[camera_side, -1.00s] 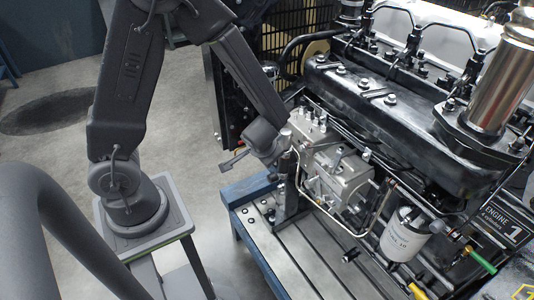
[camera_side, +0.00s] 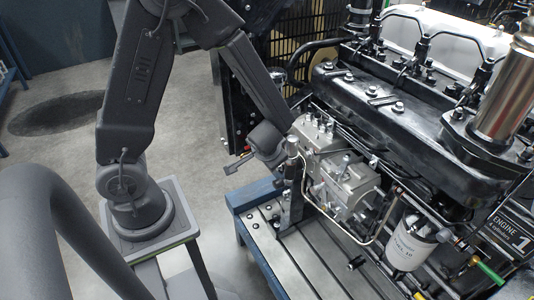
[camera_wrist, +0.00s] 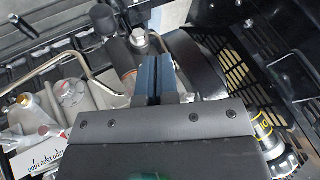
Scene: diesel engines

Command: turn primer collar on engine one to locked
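Engine one (camera_side: 400,120) fills the right of the side view, with its number plate (camera_side: 503,228) at the right edge. An upright cylinder with a dark body, seemingly the primer (camera_side: 292,148), stands at the left end of the grey fuel pump (camera_side: 342,180). My gripper (camera_side: 284,152) is beside it, partly hidden by my wrist. In the wrist view, my gripper's blue fingers (camera_wrist: 152,66) are together with a thin dark gap and nothing visible between them. A black knob (camera_wrist: 103,18) and brownish collar (camera_wrist: 130,78) stand just left of them; contact and the collar's setting cannot be told.
A bent metal pipe (camera_side: 368,240) passes around the fuel pump. A white filter canister (camera_side: 408,243) hangs to its right. A slotted black guard (camera_wrist: 245,70) lies right of the fingers. The slotted bed (camera_side: 310,262) in front is mostly clear.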

